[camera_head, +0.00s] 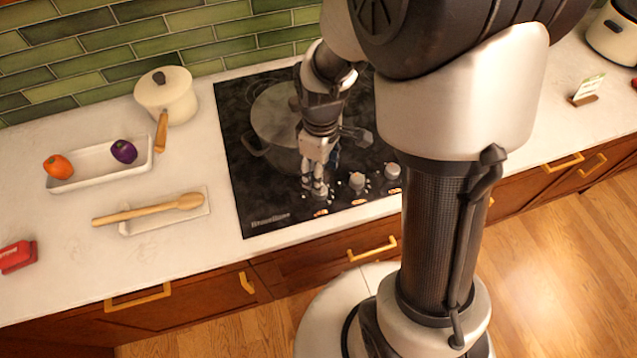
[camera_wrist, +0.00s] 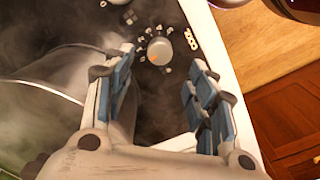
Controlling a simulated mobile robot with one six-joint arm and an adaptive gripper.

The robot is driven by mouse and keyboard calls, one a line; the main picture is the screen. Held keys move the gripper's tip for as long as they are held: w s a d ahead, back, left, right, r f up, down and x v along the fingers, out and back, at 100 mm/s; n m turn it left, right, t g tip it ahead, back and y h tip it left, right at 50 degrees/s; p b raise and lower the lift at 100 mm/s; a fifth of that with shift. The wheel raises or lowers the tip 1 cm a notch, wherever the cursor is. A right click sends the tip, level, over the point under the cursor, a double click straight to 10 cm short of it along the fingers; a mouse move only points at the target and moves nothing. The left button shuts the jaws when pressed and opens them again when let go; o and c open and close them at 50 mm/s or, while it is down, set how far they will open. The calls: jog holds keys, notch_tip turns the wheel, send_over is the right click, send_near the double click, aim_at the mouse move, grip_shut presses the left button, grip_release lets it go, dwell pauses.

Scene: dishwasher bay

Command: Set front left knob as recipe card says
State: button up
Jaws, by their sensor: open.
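The front left knob (camera_head: 319,190) is at the front edge of the black cooktop (camera_head: 262,212), partly hidden by my gripper (camera_head: 318,178). In the wrist view, a pale round knob (camera_wrist: 158,50) has white dial marks around it and an orange mark on its face. I cannot read its setting. My gripper (camera_wrist: 161,62) is open, with blue-padded fingers on either side of the view and the knob just beyond the gap between their tips. I cannot tell if they touch it. The recipe card (camera_head: 588,88) stands in a wooden holder at the right; its writing is too small to read.
Two more knobs, the middle one (camera_head: 357,180) and the right one (camera_head: 392,170), sit close by. A large pot (camera_head: 277,120) stands on the hazy cooktop behind my gripper. A wooden spoon (camera_head: 150,208) and a cream saucepan (camera_head: 167,95) are at the left.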

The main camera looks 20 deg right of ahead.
notch_tip(320, 180, down, 8)
jog(key=shift+r+b, duration=0.15)
jog(key=shift+b, duration=0.8)
jog(key=shift+c, duration=0.2)
jog(key=c, duration=1)
jog(key=shift+c, duration=0.2)
jog(key=shift+m, duration=0.3)
jog(key=m+p, duration=0.1)
jog(key=m, duration=0.4)
jog(key=shift+m, duration=0.3)
jog(key=m, duration=0.5)
jog(key=shift+m, duration=0.4)
